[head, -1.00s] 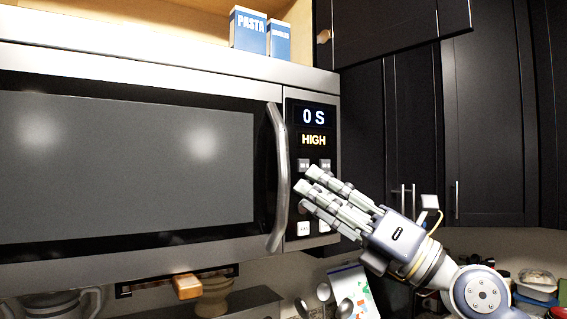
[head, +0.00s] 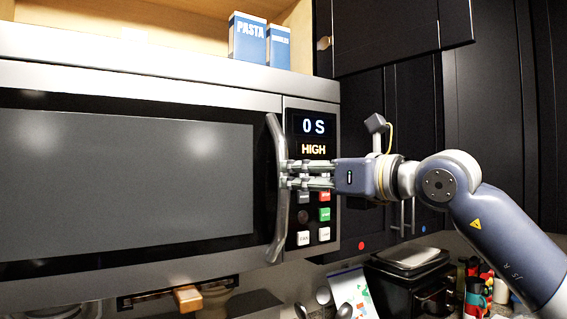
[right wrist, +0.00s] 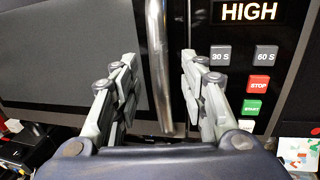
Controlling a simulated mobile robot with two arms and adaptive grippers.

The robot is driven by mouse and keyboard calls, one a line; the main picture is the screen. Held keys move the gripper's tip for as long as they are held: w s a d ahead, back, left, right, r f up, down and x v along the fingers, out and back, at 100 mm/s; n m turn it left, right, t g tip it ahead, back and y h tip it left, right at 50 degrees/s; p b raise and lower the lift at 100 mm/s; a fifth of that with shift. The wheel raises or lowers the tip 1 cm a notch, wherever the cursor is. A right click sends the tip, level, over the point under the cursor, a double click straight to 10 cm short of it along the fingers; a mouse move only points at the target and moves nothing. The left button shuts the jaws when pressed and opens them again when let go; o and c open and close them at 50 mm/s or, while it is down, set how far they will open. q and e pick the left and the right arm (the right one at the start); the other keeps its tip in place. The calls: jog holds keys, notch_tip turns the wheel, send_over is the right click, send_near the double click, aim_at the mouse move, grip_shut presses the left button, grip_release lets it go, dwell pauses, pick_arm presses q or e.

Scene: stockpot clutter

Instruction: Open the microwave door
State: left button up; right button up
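The microwave (head: 120,180) has a dark glass door that looks shut. Its curved silver handle (head: 277,215) runs upright along the door's right edge. My right gripper (head: 287,174) reaches in from the right across the keypad, with its fingertips at the handle's mid-height. In the right wrist view, my right gripper (right wrist: 162,70) is open, with one finger on each side of the handle (right wrist: 160,40). Gaps show between the handle and both fingers there. My left gripper is not in view.
The control panel (head: 313,125) reads "0 S" and "HIGH". Blue PASTA boxes (head: 247,38) stand on the shelf above. A dark cabinet door (head: 400,35) is at upper right. A black appliance (head: 410,285) and colourful items crowd the counter below.

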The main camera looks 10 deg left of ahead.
aim_at(287, 173)
jog(key=p+x, duration=0.2)
jog(key=x, duration=0.2)
jog(key=shift+a+r, duration=0.2)
jog(key=shift+w+a+f+p, duration=0.2)
jog(key=shift+w+a+p, duration=0.1)
jog(key=shift+w+a, duration=0.15)
jog(key=shift+c, duration=0.4)
jog(key=shift+s, duration=0.1)
grip_shut()
